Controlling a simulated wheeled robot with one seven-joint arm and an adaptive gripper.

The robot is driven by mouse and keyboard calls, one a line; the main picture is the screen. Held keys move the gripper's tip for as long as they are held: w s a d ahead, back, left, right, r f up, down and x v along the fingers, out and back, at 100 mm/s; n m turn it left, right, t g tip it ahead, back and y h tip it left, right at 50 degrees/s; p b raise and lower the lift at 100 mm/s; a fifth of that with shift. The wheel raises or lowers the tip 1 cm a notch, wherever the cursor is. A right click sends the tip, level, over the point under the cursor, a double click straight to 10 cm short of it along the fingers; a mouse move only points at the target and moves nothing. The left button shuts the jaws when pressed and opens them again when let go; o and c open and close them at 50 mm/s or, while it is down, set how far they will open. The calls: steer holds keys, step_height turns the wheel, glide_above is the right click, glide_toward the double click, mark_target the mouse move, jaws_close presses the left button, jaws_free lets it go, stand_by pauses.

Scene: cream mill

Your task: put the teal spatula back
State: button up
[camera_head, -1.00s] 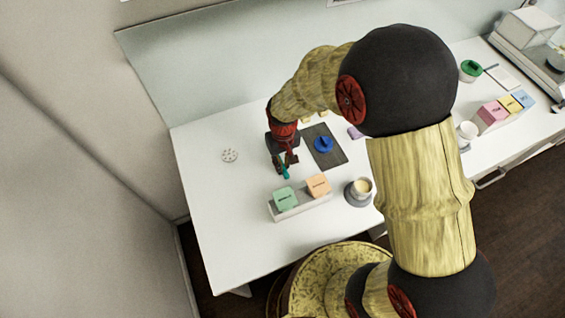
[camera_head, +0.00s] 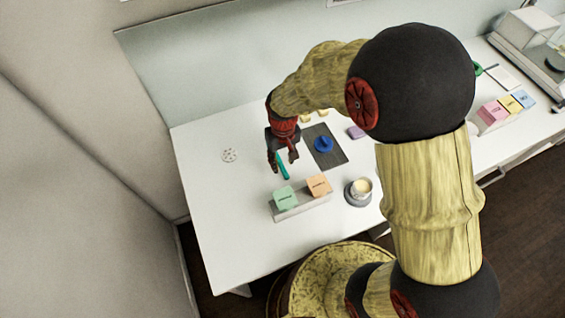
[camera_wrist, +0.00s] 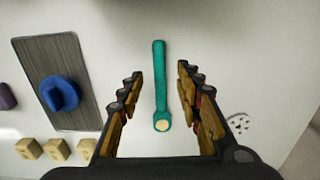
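The teal spatula (camera_head: 284,172) is on the white table, behind the green block in the head view. In the wrist view the teal spatula (camera_wrist: 160,80) shows as a straight stick with a rounded end that has a pale spot. My gripper (camera_head: 284,164) is above it. In the wrist view my gripper (camera_wrist: 158,82) is open, one finger on each side of the spatula, with a clear gap to both. The spatula appears to lie on the table surface, below the fingertips.
A dark grey mat (camera_head: 327,153) with a blue round item (camera_head: 323,144) lies right of the gripper. A tray (camera_head: 303,208) with green (camera_head: 284,197) and orange (camera_head: 318,185) blocks stands in front. A cup (camera_head: 361,187) is right of it. A white perforated disc (camera_head: 229,155) lies left.

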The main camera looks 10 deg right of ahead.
step_height(320, 180, up, 10)
stand_by(0.3)
steer(key=shift+s, duration=0.1)
steer(key=s+d+r+m+t+b, duration=0.3)
steer(key=s+d+r+t, duration=0.2)
steer(key=s+d+r, duration=0.8)
steer(key=s+r, duration=0.2)
steer(key=s, duration=0.1)
steer(key=shift+r+t+b, duration=0.3)
steer(key=shift+t, duration=0.1)
